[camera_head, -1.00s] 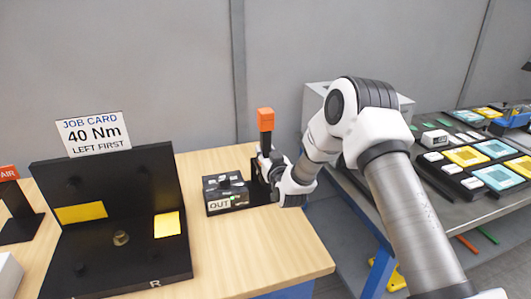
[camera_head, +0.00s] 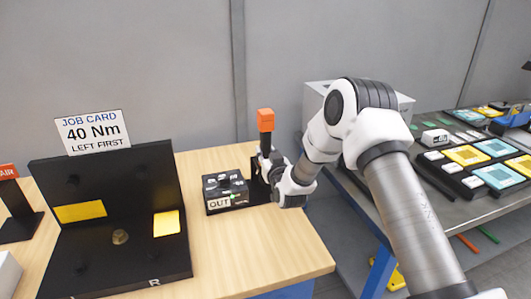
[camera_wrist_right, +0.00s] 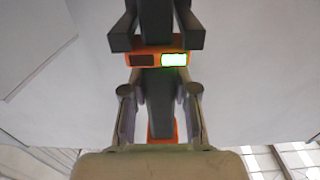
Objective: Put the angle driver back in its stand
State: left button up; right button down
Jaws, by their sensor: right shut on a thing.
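The angle driver (camera_head: 265,120), dark with an orange end, stands about upright at the back right of the wooden bench. My right gripper (camera_head: 268,162) is shut on its dark body. In the right wrist view, the driver's orange collar (camera_wrist_right: 145,60) with a lit green display lies just beyond my fingers (camera_wrist_right: 160,95). The black stand (camera_head: 257,188) is directly at the driver, partly hidden by my gripper. A black fork (camera_wrist_right: 121,40), seemingly the stand's, flanks the driver beyond the collar. I cannot tell whether the driver rests on it. My left gripper is out of view.
A black box (camera_head: 226,187) marked OUT is close left of the stand. A black fixture (camera_head: 115,255) with yellow patches and a job card (camera_head: 92,132) stands farther left. The bench's front right is clear. A grey table (camera_head: 470,205) with coloured parts is at the right.

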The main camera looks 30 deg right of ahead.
jog(key=shift+f+b, duration=0.3)
jog(key=shift+b, duration=0.05)
dwell(0.4)
